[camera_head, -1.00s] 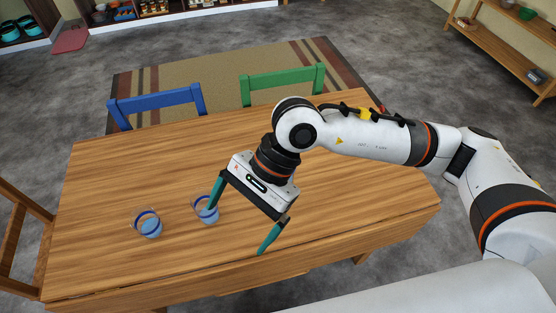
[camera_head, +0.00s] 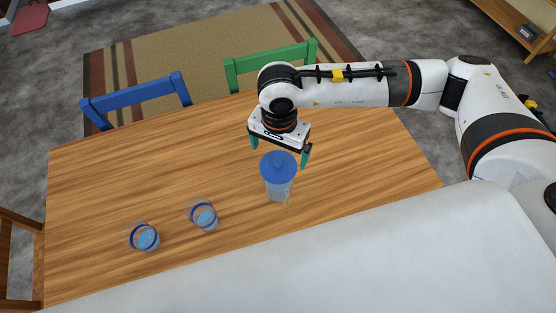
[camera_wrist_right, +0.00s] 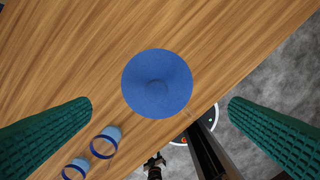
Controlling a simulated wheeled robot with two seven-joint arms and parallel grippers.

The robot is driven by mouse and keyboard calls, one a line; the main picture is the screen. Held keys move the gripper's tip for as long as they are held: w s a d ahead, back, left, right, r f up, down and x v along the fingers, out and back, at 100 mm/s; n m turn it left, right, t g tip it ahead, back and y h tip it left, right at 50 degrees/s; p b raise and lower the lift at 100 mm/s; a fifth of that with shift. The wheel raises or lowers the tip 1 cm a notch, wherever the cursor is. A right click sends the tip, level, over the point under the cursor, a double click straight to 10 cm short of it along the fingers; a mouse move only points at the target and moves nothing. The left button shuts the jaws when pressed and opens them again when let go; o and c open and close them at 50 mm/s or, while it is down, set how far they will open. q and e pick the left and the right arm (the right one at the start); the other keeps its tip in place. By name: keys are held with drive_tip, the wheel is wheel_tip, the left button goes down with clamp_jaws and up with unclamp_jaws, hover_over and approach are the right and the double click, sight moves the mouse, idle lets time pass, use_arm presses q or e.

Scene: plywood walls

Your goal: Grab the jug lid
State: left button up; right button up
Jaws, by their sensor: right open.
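A clear jug (camera_head: 279,189) with a round blue lid (camera_head: 278,165) stands upright on the wooden table, right of two cups. In the right wrist view the lid (camera_wrist_right: 157,84) shows from above, with a small round knob in its middle. My right gripper (camera_head: 279,155) is open and empty, with its green fingers pointing down. In the head view it is just behind and above the jug. In the wrist view the lid lies between the fingers in width but ahead of the tips, apart from both.
Two clear cups with blue rims, one nearer the jug (camera_head: 203,215) and one farther left (camera_head: 144,237), stand on the table (camera_head: 120,180). A blue chair (camera_head: 135,100) and a green chair (camera_head: 272,66) are at the far edge. The table's right part is clear.

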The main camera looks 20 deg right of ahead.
sight(278, 160)
drive_tip(key=shift+f, duration=0.4)
drive_tip(key=shift+w+f, duration=0.15)
drive_tip(key=shift+f, duration=0.1)
wheel_tip(278, 160, down, 4)
drive_tip(key=p, duration=0.3)
drive_tip(key=shift+w+f, duration=0.1)
drive_tip(key=shift+f, duration=0.45)
drive_tip(key=shift+c, duration=0.3)
use_arm(q)
drive_tip(key=r, duration=0.1)
drive_tip(key=w+r, duration=0.1)
drive_tip(key=r, duration=0.1)
drive_tip(key=shift+w+r, duration=0.1)
drive_tip(key=shift+w, duration=0.25)
use_arm(e)
drive_tip(key=c, duration=0.8)
